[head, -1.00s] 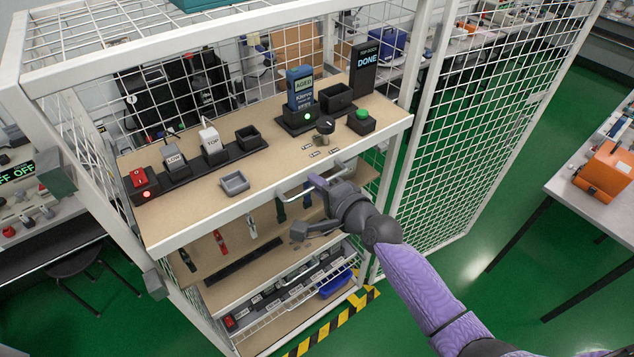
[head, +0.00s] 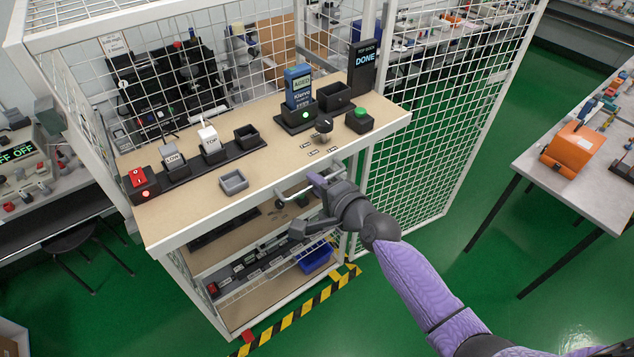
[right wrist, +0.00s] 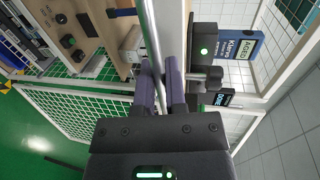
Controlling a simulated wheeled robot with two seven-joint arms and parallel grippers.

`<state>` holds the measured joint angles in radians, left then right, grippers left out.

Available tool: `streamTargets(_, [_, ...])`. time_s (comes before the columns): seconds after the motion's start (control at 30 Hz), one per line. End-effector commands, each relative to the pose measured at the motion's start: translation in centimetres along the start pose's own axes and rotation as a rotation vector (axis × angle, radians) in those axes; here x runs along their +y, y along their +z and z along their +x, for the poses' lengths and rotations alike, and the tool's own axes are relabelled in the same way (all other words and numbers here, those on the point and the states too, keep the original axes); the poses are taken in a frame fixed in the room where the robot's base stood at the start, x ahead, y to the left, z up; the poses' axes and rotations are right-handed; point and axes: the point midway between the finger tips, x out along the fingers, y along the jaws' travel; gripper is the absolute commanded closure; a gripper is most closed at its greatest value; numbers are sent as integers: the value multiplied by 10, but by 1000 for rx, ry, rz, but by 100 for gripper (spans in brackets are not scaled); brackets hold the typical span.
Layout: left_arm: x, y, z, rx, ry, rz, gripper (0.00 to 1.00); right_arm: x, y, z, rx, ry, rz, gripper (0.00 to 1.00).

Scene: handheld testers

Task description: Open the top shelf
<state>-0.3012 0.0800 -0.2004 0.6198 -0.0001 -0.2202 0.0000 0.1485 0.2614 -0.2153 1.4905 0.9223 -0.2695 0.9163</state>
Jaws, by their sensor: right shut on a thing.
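The top shelf (head: 205,205) is a light wood board with a white front edge. It juts out of the white wire cage toward me, well past the shelves below. A metal bar handle (right wrist: 151,38) runs along its front edge. My right gripper (head: 319,182) is shut on this handle. In the right wrist view, its purple fingers (right wrist: 160,82) lie on either side of the bar. My left gripper is not in view.
The top shelf carries a red switch (head: 138,177), a small grey tray (head: 234,181), a blue tester (head: 298,86), a black knob (head: 323,125) and a green button (head: 359,113). An orange device (head: 572,150) stands on a table at right. The green floor in front is clear.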

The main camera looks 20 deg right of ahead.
Motion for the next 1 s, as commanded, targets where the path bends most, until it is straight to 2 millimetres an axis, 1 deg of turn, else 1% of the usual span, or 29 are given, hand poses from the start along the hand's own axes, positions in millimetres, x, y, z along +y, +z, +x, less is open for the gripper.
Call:
streamTargets(0.27, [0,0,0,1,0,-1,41,0,0,0,1,0,0,100])
streamTargets(0.3, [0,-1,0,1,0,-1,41,0,0,0,1,0,-1,82])
streamTargets(0.37, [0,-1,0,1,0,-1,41,0,0,0,1,0,-1,69])
streamTargets(0.4, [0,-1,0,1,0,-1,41,0,0,0,1,0,-1,60])
streamTargets(0.43, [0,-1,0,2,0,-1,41,0,0,0,1,0,-1,55])
streamTargets(0.67, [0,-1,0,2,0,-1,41,0,0,0,0,-1,-1,55])
streamTargets(0.77, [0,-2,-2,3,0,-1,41,0,0,-8,1,0,0,55])
streamTargets(0.87, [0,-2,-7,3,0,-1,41,-1,0,-28,0,2,-3,55])
streamTargets(1.0, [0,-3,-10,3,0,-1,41,0,0,-61,1,3,-1,55])
